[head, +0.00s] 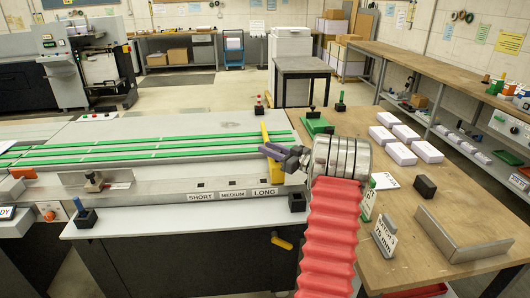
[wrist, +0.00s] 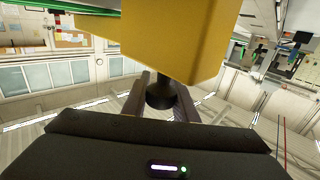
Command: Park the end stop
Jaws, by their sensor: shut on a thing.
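The yellow end stop (head: 276,178) is at the right end of the machine's green-striped bed, just above the LONG label (head: 265,192). My gripper (wrist: 158,105) is shut on that knob, one finger on each side. I cannot tell whether the end stop touches the bed.
SHORT (head: 200,196) and MEDIUM (head: 233,194) labels lie left along the front rail. A black block (head: 297,201) stands just right of LONG. The wooden table (head: 440,215) at right holds white stacks (head: 398,153), a green tray (head: 318,126) and a metal bracket (head: 462,238).

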